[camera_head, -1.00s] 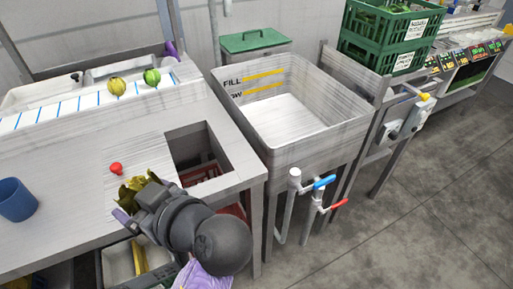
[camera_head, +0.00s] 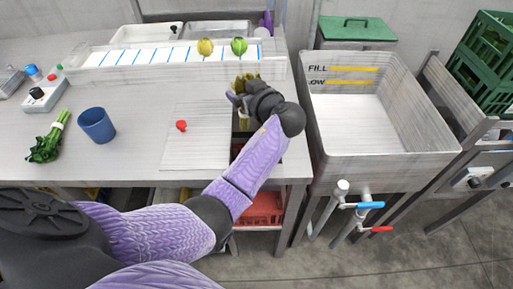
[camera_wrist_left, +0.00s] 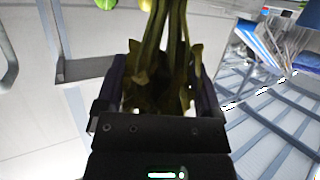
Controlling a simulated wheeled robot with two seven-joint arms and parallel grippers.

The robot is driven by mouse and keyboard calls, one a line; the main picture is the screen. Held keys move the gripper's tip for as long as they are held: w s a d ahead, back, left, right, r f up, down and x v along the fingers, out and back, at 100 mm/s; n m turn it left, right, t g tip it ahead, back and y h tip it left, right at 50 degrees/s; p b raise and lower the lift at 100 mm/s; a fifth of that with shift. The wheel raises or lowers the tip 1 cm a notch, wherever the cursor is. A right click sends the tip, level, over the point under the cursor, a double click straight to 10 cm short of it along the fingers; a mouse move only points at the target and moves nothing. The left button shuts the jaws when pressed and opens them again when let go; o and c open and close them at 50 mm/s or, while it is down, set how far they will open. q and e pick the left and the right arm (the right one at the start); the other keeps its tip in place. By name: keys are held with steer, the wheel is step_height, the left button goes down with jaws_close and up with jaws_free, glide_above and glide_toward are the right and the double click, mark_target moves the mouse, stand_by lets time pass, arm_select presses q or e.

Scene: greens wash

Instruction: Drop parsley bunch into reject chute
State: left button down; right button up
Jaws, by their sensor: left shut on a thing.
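My left gripper (camera_head: 241,95) is shut on a yellowed, wilted parsley bunch (camera_head: 245,82), at the right part of the steel table. In the left wrist view the bunch (camera_wrist_left: 158,88) sits between the two fingers, its stems pointing up the picture. The reject chute appears to be the square opening (camera_head: 238,140) in the tabletop. My left gripper and forearm cover most of it, so I cannot tell how high the bunch is above it. My right gripper is not in view.
A red crate (camera_head: 262,208) stands below the table. A green bunch (camera_head: 48,140), a blue cup (camera_head: 96,125) and a red knob (camera_head: 181,126) are on the tabletop. Two round vegetables (camera_head: 239,46) sit at the back. A wash basin (camera_head: 365,125) stands to the right.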

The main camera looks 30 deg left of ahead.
arm_select(q)
step_height(320, 180, down, 5)
steer(key=b, duration=0.3)
steer(key=shift+f, duration=0.2)
steer(key=shift+f+b, duration=0.2)
steer(key=shift+b, duration=0.15)
steer(key=shift+r, duration=0.1)
steer(key=shift+c, duration=0.5)
jaws_free()
steer(key=shift+o, duration=0.5)
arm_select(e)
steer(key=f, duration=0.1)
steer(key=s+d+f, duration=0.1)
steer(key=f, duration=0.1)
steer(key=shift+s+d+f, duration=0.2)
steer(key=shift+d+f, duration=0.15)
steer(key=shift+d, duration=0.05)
